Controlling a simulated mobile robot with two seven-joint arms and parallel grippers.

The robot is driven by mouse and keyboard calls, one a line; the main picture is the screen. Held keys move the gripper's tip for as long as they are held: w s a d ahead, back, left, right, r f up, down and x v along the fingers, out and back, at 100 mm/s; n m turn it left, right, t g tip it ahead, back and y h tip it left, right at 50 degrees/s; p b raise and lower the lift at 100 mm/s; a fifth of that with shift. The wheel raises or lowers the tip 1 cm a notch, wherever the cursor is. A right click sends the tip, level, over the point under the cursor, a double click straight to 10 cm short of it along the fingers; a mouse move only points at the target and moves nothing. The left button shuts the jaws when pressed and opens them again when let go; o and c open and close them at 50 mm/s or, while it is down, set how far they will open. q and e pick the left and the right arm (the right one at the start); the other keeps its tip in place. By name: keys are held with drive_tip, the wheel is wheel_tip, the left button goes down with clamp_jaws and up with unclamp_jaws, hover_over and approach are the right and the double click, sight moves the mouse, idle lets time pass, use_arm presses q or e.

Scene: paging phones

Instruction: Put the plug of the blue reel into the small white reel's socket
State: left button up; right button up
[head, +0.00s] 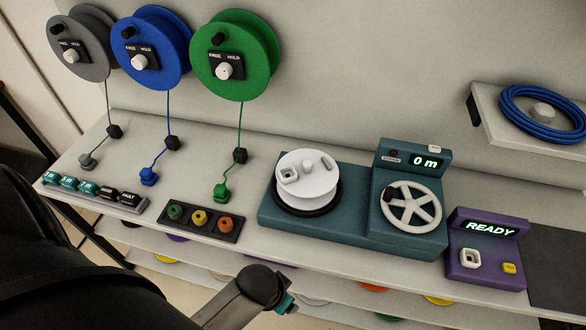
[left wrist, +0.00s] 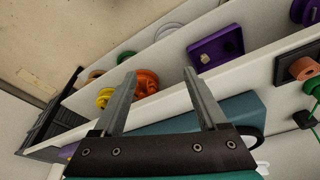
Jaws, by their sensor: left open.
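The blue reel (head: 150,48) hangs on the back wall between a grey and a green reel. Its blue cord runs down through a black block (head: 172,142) to the blue plug (head: 148,176), which rests on the bench. The small white reel (head: 318,186) sits on the teal winding machine (head: 345,220); its socket (head: 290,175) is on its top face. My left gripper (left wrist: 159,75) is open with nothing between its fingers. In the head view only the end of my left arm shows, below the bench's front edge; its fingers are hidden. My right gripper is not in view.
The grey plug (head: 87,160) and green plug (head: 221,192) lie either side of the blue one. Coloured spools sit on lower shelves. A blue coil (head: 540,112) rests on a raised shelf.

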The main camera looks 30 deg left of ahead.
use_arm(q)
drive_tip(key=w+d+r+m+h+p, duration=0.1)
drive_tip(key=w+d+r+p, duration=0.15)
drive_tip(key=w+r, duration=0.4)
drive_tip(key=w+d+r+h+p, duration=0.1)
drive_tip(key=w+d+r+p, duration=0.15)
drive_tip(key=r, duration=0.65)
drive_tip(key=w+a+r+n+y, duration=0.1)
drive_tip(key=w+a+r+n, duration=0.1)
drive_tip(key=w+a, duration=0.7)
drive_tip(key=w+a+r+n+y, duration=0.2)
drive_tip(key=w+a+n, duration=0.2)
drive_tip(key=w+a, duration=0.5)
drive_tip(key=shift+a+r+g+p, duration=0.35)
drive_tip(key=shift+a+p, duration=0.1)
drive_tip(key=shift+a, duration=0.25)
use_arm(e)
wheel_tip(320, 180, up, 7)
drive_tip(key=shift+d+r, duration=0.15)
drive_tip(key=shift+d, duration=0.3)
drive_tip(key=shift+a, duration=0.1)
